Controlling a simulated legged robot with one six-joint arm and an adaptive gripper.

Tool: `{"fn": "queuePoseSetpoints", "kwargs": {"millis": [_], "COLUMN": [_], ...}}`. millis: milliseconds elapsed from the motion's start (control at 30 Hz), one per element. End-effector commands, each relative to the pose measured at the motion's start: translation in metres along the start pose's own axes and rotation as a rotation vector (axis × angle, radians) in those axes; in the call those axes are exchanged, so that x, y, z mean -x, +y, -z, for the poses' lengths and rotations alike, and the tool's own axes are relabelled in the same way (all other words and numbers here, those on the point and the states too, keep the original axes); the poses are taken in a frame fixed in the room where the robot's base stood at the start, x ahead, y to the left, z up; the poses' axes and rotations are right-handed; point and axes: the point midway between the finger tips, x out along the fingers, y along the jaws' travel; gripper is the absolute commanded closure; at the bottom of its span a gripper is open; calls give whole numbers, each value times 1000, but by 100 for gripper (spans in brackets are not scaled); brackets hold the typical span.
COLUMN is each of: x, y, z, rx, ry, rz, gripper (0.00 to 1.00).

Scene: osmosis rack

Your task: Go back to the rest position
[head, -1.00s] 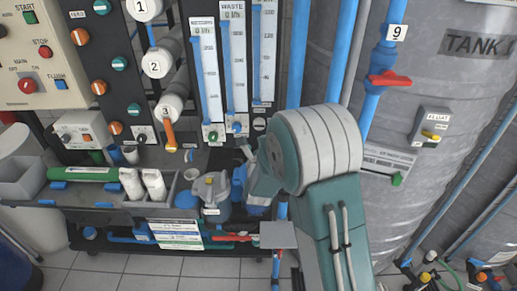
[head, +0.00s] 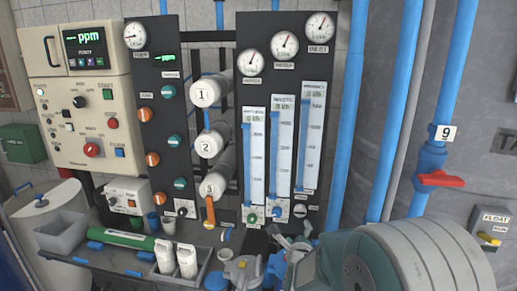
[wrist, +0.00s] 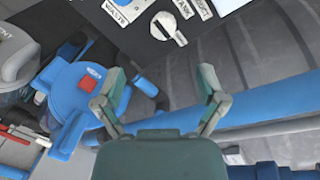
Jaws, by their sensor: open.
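My gripper (wrist: 161,88) is open and empty in the wrist view, its two fingers spread apart. Past the left finger is a blue round lid (wrist: 85,88) with a red label. A blue pipe (wrist: 270,118) runs behind the right finger. In the head view my gripper (head: 291,240) shows small below the flow meter panel, partly hidden by my thick arm joint at the lower right. Whether it touches anything there I cannot tell.
The rack carries flow meters (head: 283,145), gauges and a control box (head: 80,120). Blue pipes (head: 400,100) and a red-handled valve (head: 440,179) stand right of it. A tray with white bottles (head: 187,261) and a grey-blue pump (head: 243,270) sit low in front.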

Motion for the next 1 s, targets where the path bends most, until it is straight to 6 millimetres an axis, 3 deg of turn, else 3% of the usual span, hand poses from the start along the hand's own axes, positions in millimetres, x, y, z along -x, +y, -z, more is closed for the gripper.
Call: {"fn": "queuePoseSetpoints", "kwargs": {"millis": [33,200,467,800,1000], "x": [10,47,124,250,315], "y": [-11,-27,-46,-59,-60], "z": [-7,-18,-20,8,31], "rx": [88,440,1001,1715,2018], "ry": [2,-3,-93,-346,-531], "rz": [-37,-200,-444,-758,-914], "gripper": [10,10,10,10,10]}}
